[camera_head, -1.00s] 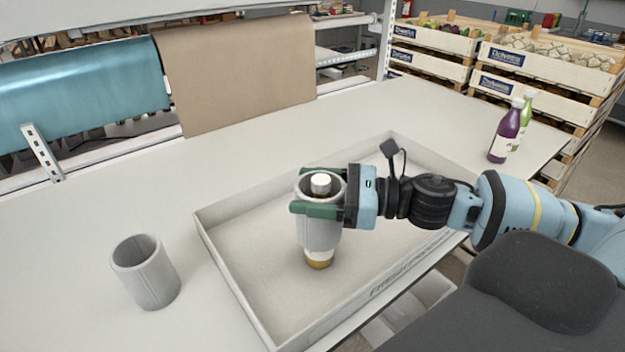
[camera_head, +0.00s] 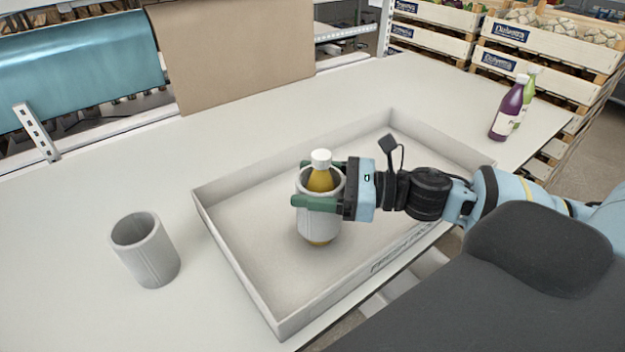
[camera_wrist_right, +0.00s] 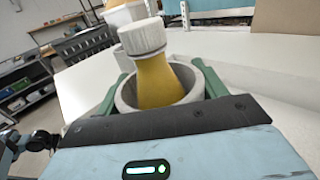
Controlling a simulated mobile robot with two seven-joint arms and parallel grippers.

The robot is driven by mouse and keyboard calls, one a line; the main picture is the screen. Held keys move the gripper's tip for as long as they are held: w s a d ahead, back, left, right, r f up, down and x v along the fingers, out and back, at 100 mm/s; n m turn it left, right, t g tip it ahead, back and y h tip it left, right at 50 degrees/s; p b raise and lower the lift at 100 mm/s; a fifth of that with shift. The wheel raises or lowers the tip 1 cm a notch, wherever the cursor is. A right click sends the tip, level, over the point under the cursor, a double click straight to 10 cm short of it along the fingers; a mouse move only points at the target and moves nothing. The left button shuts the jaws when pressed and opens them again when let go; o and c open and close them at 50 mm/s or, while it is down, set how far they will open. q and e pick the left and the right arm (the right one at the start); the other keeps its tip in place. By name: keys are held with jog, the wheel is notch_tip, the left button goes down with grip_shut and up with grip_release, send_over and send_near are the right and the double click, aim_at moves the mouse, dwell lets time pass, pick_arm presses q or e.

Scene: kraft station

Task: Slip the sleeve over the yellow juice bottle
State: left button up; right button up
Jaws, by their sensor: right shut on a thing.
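The yellow juice bottle (camera_head: 321,180) with a white cap stands upright in the shallow tray (camera_head: 228,249). A grey sleeve (camera_head: 318,222) is around the bottle; the neck and cap stick out above it and a little yellow shows below its lower edge. My right gripper (camera_head: 318,203), with green fingers, is shut on the sleeve from the right. In the right wrist view the bottle (camera_wrist_right: 160,80) rises through the sleeve's rim (camera_wrist_right: 193,95) between the fingers. My left gripper is not in view.
A second grey sleeve (camera_head: 146,252) stands on the table left of the tray. A purple bottle (camera_head: 507,112) and a green bottle (camera_head: 526,98) stand at the back right, with crates (camera_head: 545,65) behind. The table behind the tray is clear.

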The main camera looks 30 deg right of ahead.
jog(key=o, duration=0.7)
jog(key=shift+o, duration=0.2)
jog(key=shift+s, duration=0.1)
jog(key=shift+p+v, duration=0.4)
jog(key=shift+v, duration=0.9)
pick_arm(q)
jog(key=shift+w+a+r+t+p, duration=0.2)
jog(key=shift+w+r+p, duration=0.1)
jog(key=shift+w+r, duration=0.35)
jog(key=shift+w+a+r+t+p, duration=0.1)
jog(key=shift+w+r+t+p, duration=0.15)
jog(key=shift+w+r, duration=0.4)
pick_arm(e)
jog(key=shift+v, duration=2.55)
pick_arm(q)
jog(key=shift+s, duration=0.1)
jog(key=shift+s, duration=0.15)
